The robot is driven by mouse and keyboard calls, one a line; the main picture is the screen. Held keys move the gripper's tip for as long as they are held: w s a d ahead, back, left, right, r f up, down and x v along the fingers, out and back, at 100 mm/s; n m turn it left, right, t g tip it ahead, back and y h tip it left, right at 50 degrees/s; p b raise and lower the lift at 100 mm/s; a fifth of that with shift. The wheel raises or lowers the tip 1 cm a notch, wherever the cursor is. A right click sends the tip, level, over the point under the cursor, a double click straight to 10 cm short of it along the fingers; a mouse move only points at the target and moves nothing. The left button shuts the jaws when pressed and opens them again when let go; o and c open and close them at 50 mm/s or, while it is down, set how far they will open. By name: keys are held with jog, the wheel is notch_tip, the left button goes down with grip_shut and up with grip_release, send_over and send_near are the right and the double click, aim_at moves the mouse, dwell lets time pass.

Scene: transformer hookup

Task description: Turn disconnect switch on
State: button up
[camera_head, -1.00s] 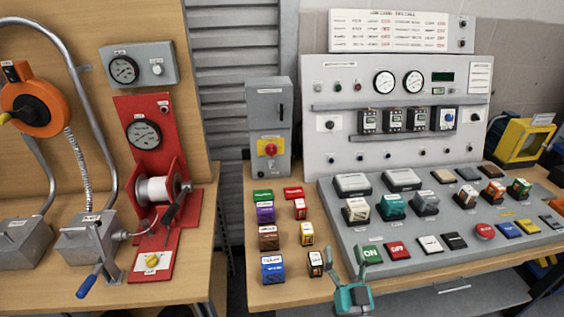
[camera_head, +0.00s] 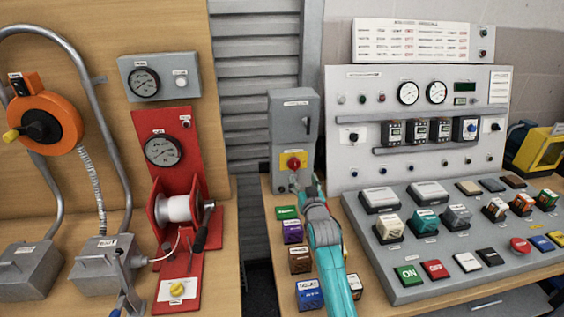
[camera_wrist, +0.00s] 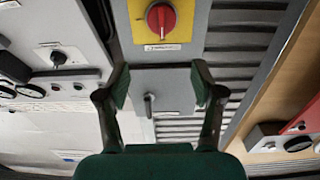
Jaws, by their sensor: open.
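A grey switch box (camera_head: 283,112) stands at the back left of the right bench. It has a red rotary knob (camera_head: 294,163) on a yellow plate (camera_head: 281,159) and a dark lever (camera_head: 307,125) higher up; its labels are too small to read. In the wrist view the red knob (camera_wrist: 160,18) shows at the top with its grip bar upright in the picture, beyond the fingertips. A small grey handle (camera_wrist: 149,103) on the box front appears between the fingers. My gripper (camera_head: 298,184) is open and empty in front of the box; it also shows in the wrist view (camera_wrist: 160,85).
A sloped control panel (camera_head: 400,290) with several buttons is to the right, with an upright meter panel (camera_head: 430,165) behind it. A red winch stand (camera_head: 165,130) is at left, with a gap between benches.

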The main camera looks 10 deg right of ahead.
aim_at(295, 162)
jog(key=w, duration=1)
jog(key=shift+w+a, duration=0.2)
jog(key=shift+w, duration=0.15)
jog(key=c, duration=1.1)
